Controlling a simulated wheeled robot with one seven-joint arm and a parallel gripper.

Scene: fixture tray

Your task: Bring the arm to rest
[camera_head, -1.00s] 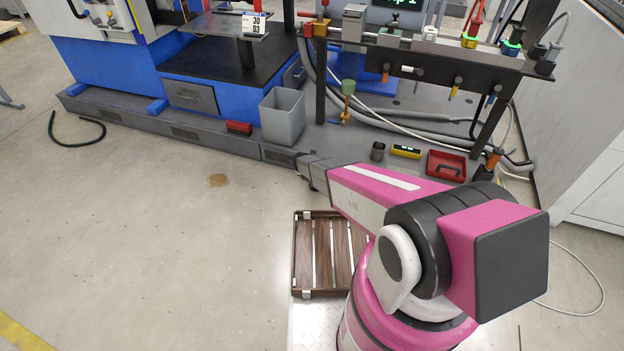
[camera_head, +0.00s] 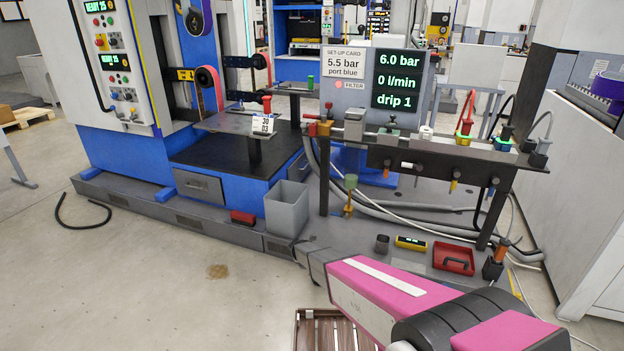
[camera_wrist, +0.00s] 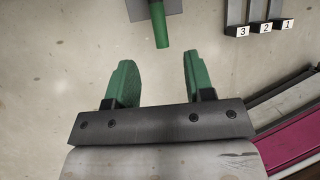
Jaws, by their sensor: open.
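My gripper (camera_wrist: 158,62) shows in the wrist view with its two green fingers wide apart and nothing between them. Bare floor lies behind the fingers. A green cylinder (camera_wrist: 161,28) on a grey plate (camera_wrist: 150,8) shows beyond the fingertips, apart from them. My magenta and grey arm (camera_head: 385,295) reaches from the lower right of the head view toward the middle. My gripper is not discernible in the head view.
A slatted wooden crate (camera_head: 313,333) lies below my arm. A grey bin (camera_head: 287,208), yellow device (camera_head: 411,243) and red tray (camera_head: 453,258) stand ahead. A black rail (camera_head: 450,165) with fittings stands behind them. Numbered grey slots (camera_wrist: 259,14) show upper right.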

